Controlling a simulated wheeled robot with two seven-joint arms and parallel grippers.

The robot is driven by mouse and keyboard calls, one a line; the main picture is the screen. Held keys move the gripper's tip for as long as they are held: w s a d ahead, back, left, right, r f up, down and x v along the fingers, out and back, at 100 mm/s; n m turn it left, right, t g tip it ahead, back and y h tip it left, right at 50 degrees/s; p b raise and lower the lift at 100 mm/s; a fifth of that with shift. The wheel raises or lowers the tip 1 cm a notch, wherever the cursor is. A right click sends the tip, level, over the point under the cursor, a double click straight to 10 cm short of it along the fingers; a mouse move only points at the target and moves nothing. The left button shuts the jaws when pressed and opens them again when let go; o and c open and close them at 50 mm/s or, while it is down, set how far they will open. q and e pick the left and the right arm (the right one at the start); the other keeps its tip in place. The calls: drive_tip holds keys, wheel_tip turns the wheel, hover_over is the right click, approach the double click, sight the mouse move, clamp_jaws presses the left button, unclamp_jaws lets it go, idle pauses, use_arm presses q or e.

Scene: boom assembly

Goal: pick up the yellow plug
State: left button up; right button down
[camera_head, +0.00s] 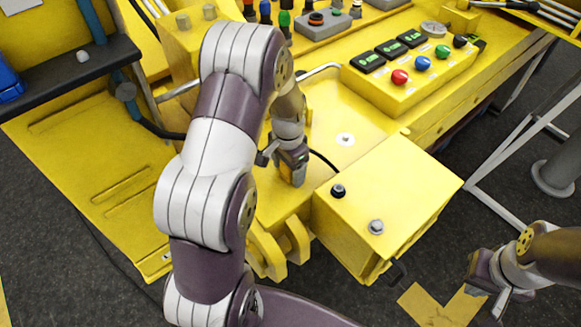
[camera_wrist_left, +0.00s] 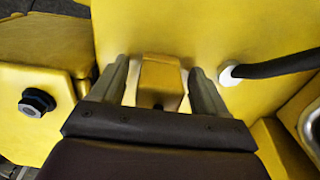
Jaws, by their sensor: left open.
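The yellow plug (camera_wrist_left: 160,80) is a small block-shaped piece in the left wrist view, standing out from a yellow surface. My left gripper (camera_wrist_left: 160,72) is open, with one finger on each side of the plug and a narrow gap on both sides. In the head view my left gripper (camera_head: 292,170) points down at the yellow machine deck, and the plug cannot be made out there behind the gripper. My right gripper (camera_head: 490,288) is at the lower right, away from the machine; its fingers are too unclear to judge.
A yellow box (camera_head: 385,205) with two bolts stands right of my left gripper. A control panel (camera_head: 410,70) with coloured buttons is behind it. A white ring (camera_wrist_left: 230,74) with a black cable (camera_wrist_left: 275,67) lies beside the plug. A ringed hole (camera_head: 345,139) is on the deck.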

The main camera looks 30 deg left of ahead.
use_arm(q)
drive_tip(key=c, duration=1.2)
drive_tip(key=shift+o, duration=0.2)
drive_tip(key=shift+r, duration=0.1)
